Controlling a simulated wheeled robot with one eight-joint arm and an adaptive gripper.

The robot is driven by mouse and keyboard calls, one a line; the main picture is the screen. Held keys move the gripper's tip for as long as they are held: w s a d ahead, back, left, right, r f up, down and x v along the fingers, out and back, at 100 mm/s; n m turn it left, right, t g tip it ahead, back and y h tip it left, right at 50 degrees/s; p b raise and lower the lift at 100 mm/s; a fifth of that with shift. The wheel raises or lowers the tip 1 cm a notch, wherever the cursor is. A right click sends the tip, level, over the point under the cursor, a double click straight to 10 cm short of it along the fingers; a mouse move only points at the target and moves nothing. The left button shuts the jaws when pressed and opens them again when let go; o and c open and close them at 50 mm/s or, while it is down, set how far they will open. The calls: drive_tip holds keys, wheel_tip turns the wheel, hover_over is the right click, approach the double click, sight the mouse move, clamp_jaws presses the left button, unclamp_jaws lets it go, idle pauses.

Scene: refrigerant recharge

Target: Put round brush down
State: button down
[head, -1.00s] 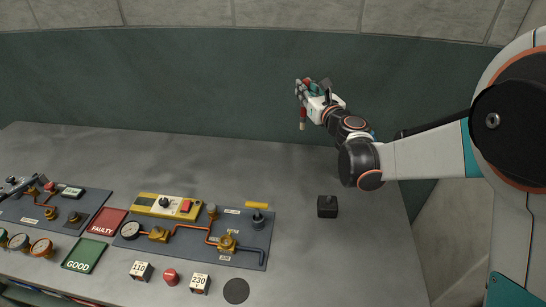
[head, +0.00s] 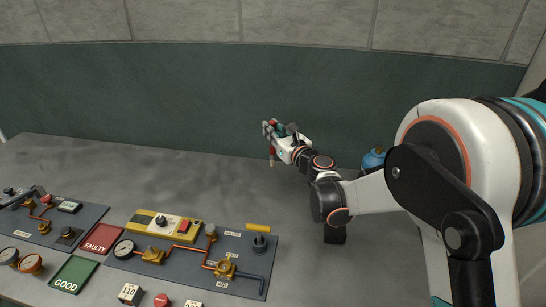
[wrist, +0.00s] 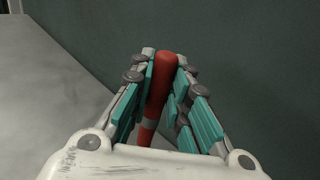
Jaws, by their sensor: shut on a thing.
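My gripper (head: 271,133) is held above the back of the grey table, in front of the dark green wall. In the wrist view its teal-padded fingers (wrist: 163,75) are shut on a red, rod-like thing with a pale band (wrist: 158,90), which I take to be the round brush. In the head view its red end (head: 271,152) hangs below the fingers, and it looks clear of the table. Bristles cannot be made out.
A dark panel with pipes, gauge and valves (head: 200,268) lies at the front, beside red FAULTY (head: 103,238) and green GOOD (head: 73,273) pads. A black block (head: 335,236) is partly behind my arm. A blue rounded thing (head: 373,158) shows behind it. The table's back left is bare.

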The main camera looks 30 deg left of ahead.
sight(274, 151)
drive_tip(key=shift+f+b, duration=1.1)
drive_tip(key=shift+f, duration=2.85)
drive_tip(key=shift+f, duration=0.1)
drive_tip(key=c, duration=1.5)
unclamp_jaws()
drive_tip(key=shift+c, duration=0.2)
drive_tip(key=shift+d, duration=0.15)
drive_tip(key=p+v, duration=0.2)
drive_tip(key=v, duration=0.9)
drive_tip(key=shift+s+d+p, duration=0.25)
drive_tip(key=shift+d+p, duration=0.05)
